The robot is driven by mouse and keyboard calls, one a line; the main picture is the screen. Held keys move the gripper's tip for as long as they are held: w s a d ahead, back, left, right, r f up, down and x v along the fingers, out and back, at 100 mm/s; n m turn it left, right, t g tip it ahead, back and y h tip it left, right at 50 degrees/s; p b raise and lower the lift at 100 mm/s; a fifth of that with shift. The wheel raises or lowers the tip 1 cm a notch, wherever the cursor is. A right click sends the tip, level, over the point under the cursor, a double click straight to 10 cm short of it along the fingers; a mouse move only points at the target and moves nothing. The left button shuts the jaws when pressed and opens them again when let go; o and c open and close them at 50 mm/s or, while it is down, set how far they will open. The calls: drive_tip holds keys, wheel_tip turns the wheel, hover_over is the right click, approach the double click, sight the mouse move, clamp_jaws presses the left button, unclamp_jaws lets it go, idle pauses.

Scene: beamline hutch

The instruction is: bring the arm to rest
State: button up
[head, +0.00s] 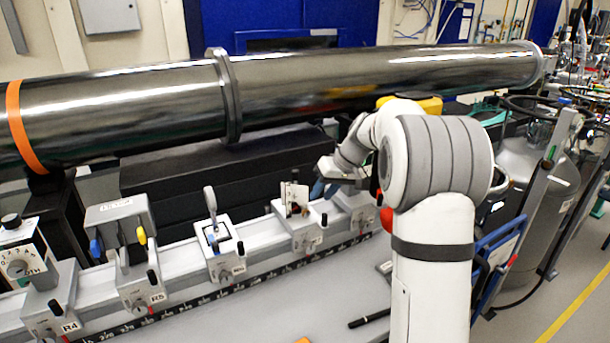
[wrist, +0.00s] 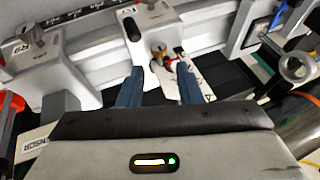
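My white arm (head: 432,235) stands at the right of the head view, bent over toward the rail. My gripper (head: 323,188) is low over the rail's right part, partly hidden behind my arm. In the wrist view my gripper (wrist: 158,78) shows two blue fingers set apart, with a clear gap and nothing visibly held. A grey-white rail carriage (wrist: 150,35) lies just beyond the fingertips. A brass knob and a red part (wrist: 168,62) show in line with the gap. I cannot tell how far they are from the fingers.
A long dark metal tube (head: 330,80) runs above and behind the rail (head: 265,262). Several carriages sit on the rail, one with a small upright plate (head: 294,195). A black pen (head: 369,318) lies on the bench. A grey tank (head: 530,200) stands at right.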

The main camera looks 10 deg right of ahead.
drive_tip(key=s+a+r+m+h, duration=0.1)
drive_tip(key=s+a+r, duration=0.1)
drive_tip(key=s, duration=0.6)
drive_tip(key=s+a+r+h, duration=0.1)
drive_tip(key=s+a+r, duration=0.1)
drive_tip(key=s, duration=0.6)
drive_tip(key=s+f+m+h, duration=0.1)
drive_tip(key=s+f, duration=0.1)
drive_tip(key=s, duration=0.7)
drive_tip(key=s+f+h, duration=0.1)
drive_tip(key=s+f, duration=0.2)
drive_tip(key=s, duration=0.7)
drive_tip(key=shift+s+d+m+h, duration=0.25)
drive_tip(key=shift+s+m+h, duration=0.05)
drive_tip(key=shift+m+h, duration=0.1)
drive_tip(key=shift+o, duration=0.5)
